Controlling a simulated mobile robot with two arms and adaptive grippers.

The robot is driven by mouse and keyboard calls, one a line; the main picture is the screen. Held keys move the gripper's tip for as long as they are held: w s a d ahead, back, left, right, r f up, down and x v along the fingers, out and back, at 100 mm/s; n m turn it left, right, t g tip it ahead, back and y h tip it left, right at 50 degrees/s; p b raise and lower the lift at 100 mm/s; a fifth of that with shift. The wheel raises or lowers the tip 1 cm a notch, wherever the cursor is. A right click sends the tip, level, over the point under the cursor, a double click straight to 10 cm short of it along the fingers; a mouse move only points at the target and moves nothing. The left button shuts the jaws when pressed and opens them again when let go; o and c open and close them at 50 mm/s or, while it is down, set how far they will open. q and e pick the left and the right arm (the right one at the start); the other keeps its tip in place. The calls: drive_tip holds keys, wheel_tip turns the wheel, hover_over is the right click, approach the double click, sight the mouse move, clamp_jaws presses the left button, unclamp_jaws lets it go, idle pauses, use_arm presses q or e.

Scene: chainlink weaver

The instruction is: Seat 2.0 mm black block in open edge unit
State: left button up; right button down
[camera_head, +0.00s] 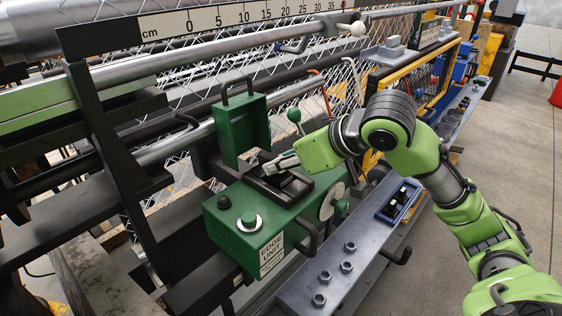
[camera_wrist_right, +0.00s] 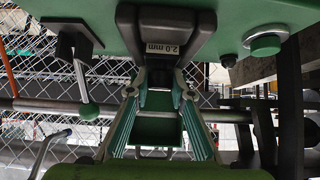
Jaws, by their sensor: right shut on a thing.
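The green edge unit (camera_head: 228,237) has its green lid (camera_head: 240,130) standing open. My right gripper (camera_head: 274,166) reaches in from the right over the dark seat area on top of the unit. Its fingers (camera_wrist_right: 160,84) are shut on the black block (camera_wrist_right: 165,22), whose white label reads 2.0 mm. In the right wrist view the block is at the dark recess of the green unit. I cannot tell whether it is fully down in it. In the head view the block is hard to tell from the dark seat. My left gripper is not in view.
A blue tray (camera_head: 385,216) with black and white pieces stands on the grey bench (camera_head: 322,272), beside several bolts. A green-knobbed lever (camera_head: 294,115) rises behind the unit. A chain-link mesh and a cm ruler (camera_head: 165,25) run along the back.

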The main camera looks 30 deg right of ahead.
drive_tip(key=c, duration=1.8)
unclamp_jaws()
drive_tip(key=shift+o, duration=0.5)
drive_tip(key=v, duration=1.2)
